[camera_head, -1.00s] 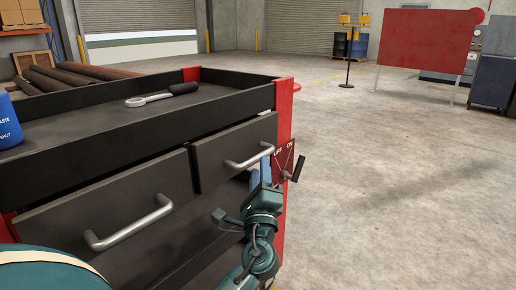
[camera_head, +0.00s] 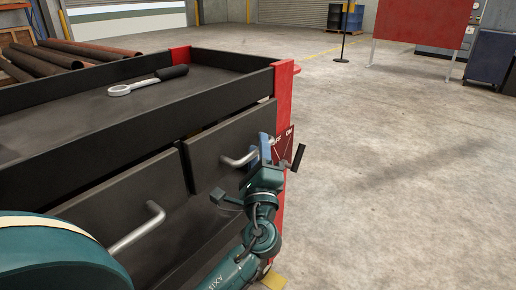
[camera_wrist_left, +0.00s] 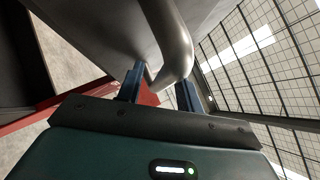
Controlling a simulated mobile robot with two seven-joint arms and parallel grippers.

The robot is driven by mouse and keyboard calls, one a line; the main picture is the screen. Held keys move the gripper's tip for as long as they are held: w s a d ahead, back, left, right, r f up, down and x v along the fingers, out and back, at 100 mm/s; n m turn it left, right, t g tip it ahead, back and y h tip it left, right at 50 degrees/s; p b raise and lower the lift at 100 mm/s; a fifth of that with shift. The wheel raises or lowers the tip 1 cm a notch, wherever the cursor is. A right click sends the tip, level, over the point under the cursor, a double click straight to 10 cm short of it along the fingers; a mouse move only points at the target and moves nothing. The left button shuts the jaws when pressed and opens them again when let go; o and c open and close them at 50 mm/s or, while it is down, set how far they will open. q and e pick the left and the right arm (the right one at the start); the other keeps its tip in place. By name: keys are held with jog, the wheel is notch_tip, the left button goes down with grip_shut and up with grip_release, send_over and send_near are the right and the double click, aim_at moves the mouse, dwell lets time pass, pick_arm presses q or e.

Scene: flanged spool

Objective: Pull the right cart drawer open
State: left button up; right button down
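The right cart drawer (camera_head: 215,165) has a dark front with a silver bar handle (camera_head: 238,160). Its front looks about level with the left drawer beside it. My left gripper (camera_head: 262,150) is at the right end of this handle, by the cart's red corner post. In the left wrist view the handle (camera_wrist_left: 178,50) curves down between the two blue fingers (camera_wrist_left: 160,90). The fingers are apart, and a gap shows between the handle and the left-hand finger. Contact with the other finger cannot be told. My right gripper is not in view.
A red OFF/ON plate with a black lever (camera_head: 299,157) sits right beside my left gripper. The left drawer (camera_head: 125,205) has its own handle. A wrench (camera_head: 148,82) lies on the cart top. Open concrete floor lies to the right.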

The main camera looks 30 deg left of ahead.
pick_arm(q)
jog(key=shift+c, duration=0.5)
grip_shut()
jog(key=shift+d, duration=0.1)
